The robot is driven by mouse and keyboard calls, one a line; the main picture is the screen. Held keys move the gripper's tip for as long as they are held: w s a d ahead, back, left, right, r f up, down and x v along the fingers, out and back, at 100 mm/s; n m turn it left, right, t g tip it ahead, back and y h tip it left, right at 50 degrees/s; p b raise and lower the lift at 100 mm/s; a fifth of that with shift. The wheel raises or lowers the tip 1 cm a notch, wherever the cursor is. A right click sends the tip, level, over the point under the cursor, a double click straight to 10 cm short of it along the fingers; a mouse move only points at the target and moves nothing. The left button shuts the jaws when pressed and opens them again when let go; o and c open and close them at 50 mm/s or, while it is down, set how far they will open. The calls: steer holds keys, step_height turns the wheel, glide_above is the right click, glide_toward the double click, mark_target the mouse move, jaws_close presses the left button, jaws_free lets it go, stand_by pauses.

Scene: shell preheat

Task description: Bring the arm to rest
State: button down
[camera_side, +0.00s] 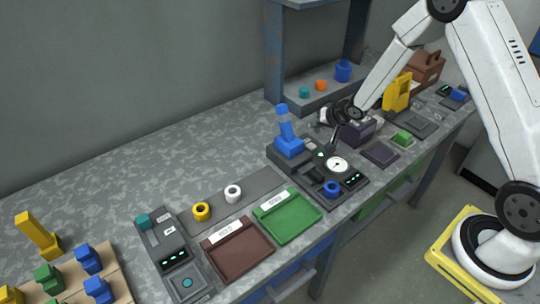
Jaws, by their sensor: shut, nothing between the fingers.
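My gripper (333,143) is small and dark at the end of my white arm, which reaches in from the right. It hangs low over the middle of the workbench, just behind the round white gauge (337,164) of a dark machine. The fingertips are close together with nothing seen between them. I cannot tell whether they touch the machine.
The dark machine carries a blue upright part (288,140) and a blue ring (331,188). A brown tray (238,250) and a green tray (289,215) lie in front. A dark box (358,131) and a yellow stand (397,92) are right of my gripper. Bare bench lies back left.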

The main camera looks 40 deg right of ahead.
steer(key=s+a+r+n+g, duration=0.2)
steer(key=s+a+r, duration=0.1)
steer(key=s, duration=0.5)
steer(key=s+a+r+n+g, duration=0.2)
steer(key=s+a+r, duration=0.1)
steer(key=s, duration=0.4)
steer(key=s+a+r+n+g, duration=0.2)
steer(key=s+a+r+n, duration=0.1)
steer(key=s, duration=0.5)
steer(key=shift+s+a+r, duration=0.35)
steer(key=shift+a+r, duration=0.2)
steer(key=shift+r, duration=0.1)
